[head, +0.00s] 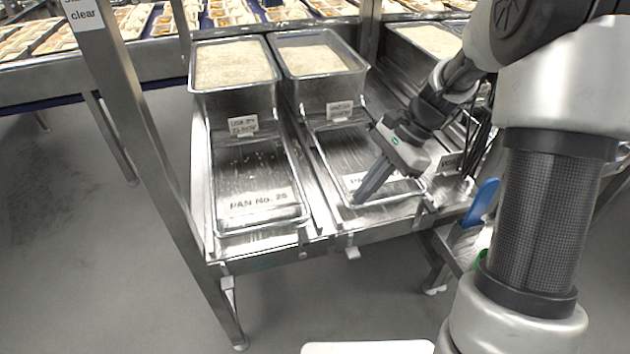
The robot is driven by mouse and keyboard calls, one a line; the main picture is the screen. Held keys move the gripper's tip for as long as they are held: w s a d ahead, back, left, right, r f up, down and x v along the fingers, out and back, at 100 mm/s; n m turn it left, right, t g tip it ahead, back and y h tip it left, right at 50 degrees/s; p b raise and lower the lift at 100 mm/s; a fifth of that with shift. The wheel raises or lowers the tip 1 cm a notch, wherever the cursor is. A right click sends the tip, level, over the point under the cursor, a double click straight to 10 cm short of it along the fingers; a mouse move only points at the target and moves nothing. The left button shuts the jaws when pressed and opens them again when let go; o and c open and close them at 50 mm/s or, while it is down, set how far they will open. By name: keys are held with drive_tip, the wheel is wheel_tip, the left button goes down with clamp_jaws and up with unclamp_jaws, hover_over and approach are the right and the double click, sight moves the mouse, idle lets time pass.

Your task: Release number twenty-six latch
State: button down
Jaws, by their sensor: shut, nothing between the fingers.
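The left pan (222,180) lies in its sloping metal channel with a label (262,204) reading "PAN No. 2", its last digit hard to read. A small pale tab (303,248) on the rail's front edge, near this pan's right front corner, looks like a latch. A similar tab (351,252) sits further right. I cannot tell from the picture which belongs to number twenty-six. My gripper (362,198) is shut and empty, pointing down-left over the front of the middle pan (335,160). It partly hides that pan's label. It appears apart from both tabs.
Two rice-filled bins (233,92) (318,84) stand behind the pans, a third (432,40) at right. A metal post (140,120) rises at left. A blue handle (482,202) is right of my gripper. Trays of food line the back. The floor in front is clear.

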drive_tip(key=shift+w+a+f+m+y, duration=0.2)
drive_tip(key=shift+w+f+m, duration=0.15)
drive_tip(key=shift+f, duration=0.15)
drive_tip(key=shift+w+a+f+m+y, duration=0.1)
drive_tip(key=shift+w+f+m+y, duration=0.1)
drive_tip(key=shift+w+f+m, duration=0.25)
drive_tip(key=shift+s, duration=0.1)
drive_tip(key=s+a+r+b+x, duration=0.1)
drive_tip(key=a+b+x, duration=0.1)
drive_tip(key=x, duration=1)
drive_tip(key=shift+a+b, duration=0.25)
drive_tip(key=shift+b, duration=0.15)
drive_tip(key=shift+s, duration=0.1)
